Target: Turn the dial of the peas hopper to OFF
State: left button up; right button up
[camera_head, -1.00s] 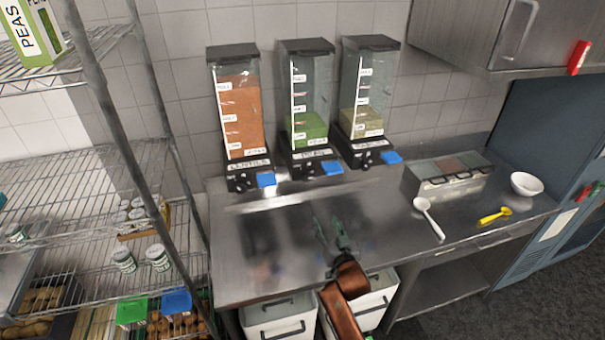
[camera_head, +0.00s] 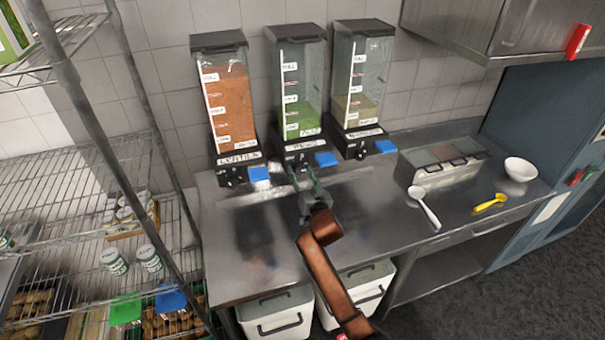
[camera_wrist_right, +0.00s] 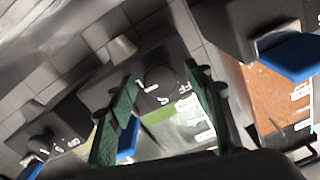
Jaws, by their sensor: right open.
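The peas hopper (camera_head: 299,95) is the middle of three clear dispensers in the head view, partly filled with green. Its blue lever (camera_head: 326,159) is at the right of its black base. My right gripper (camera_head: 302,177) is open just in front of that base, above the counter. In the right wrist view, my two green fingers (camera_wrist_right: 160,82) are spread on either side of the round dark dial (camera_wrist_right: 158,77), with white markings beside it. I cannot tell whether they touch it, nor read its setting. A finger partly covers the blue lever there. My left gripper is out of view.
The lentils hopper (camera_head: 227,105) stands to the left and another hopper (camera_head: 357,80) to the right, both close by. A topping container (camera_head: 430,174), white spoon (camera_head: 425,207), yellow spoon (camera_head: 489,203) and white bowl (camera_head: 520,169) lie right on the steel counter (camera_head: 240,235). A wire shelf is at left.

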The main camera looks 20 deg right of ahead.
jog(key=shift+c, duration=0.4)
jog(key=c, duration=1.1)
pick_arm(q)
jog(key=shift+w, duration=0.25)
pick_arm(e)
jog(key=shift+d, duration=0.1)
